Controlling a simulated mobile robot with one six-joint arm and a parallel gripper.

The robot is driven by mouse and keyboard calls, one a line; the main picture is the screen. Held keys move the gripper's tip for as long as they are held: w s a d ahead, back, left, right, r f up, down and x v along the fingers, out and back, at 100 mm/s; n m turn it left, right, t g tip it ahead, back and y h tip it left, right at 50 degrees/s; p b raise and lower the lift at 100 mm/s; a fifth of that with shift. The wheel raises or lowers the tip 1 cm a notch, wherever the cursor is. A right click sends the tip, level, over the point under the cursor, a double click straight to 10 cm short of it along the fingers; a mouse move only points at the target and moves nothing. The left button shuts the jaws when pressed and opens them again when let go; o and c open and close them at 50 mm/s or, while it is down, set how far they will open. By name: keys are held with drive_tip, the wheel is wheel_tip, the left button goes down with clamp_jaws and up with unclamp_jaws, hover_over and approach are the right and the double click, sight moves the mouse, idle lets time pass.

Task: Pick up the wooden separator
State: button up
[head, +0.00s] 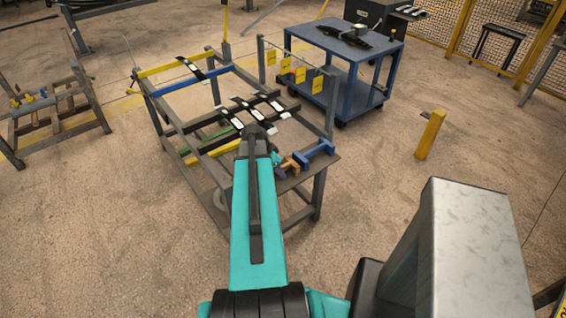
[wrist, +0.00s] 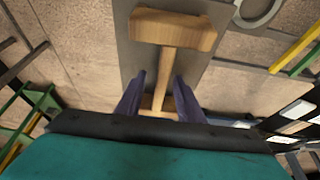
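The wooden separator (wrist: 173,32) is a light-brown I-shaped piece with a wide end bar and a narrower stem. In the wrist view it lies over a grey plate, its stem pointing toward me. My gripper (wrist: 161,82) has two purple fingers, one on each side of the stem near its lower end. Gaps show beside the stem, so the fingers look open. The lower crossbar is partly hidden by the fingers and the dark gripper body. In the head view the separator (head: 294,162) is a small tan shape at the rack's front right corner, partly covered by my gripper.
A blue separator-like piece (head: 319,150) sits just right of it on the rack (head: 322,172). Dark strips with white labels (head: 254,107) lie across the rack's bars. A blue cart (head: 347,80) stands behind, a yellow post (head: 430,135) to the right. Floor between them is clear.

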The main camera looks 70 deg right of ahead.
drive_tip(key=shift+f, duration=0.15)
idle(0.4)
clamp_jaws()
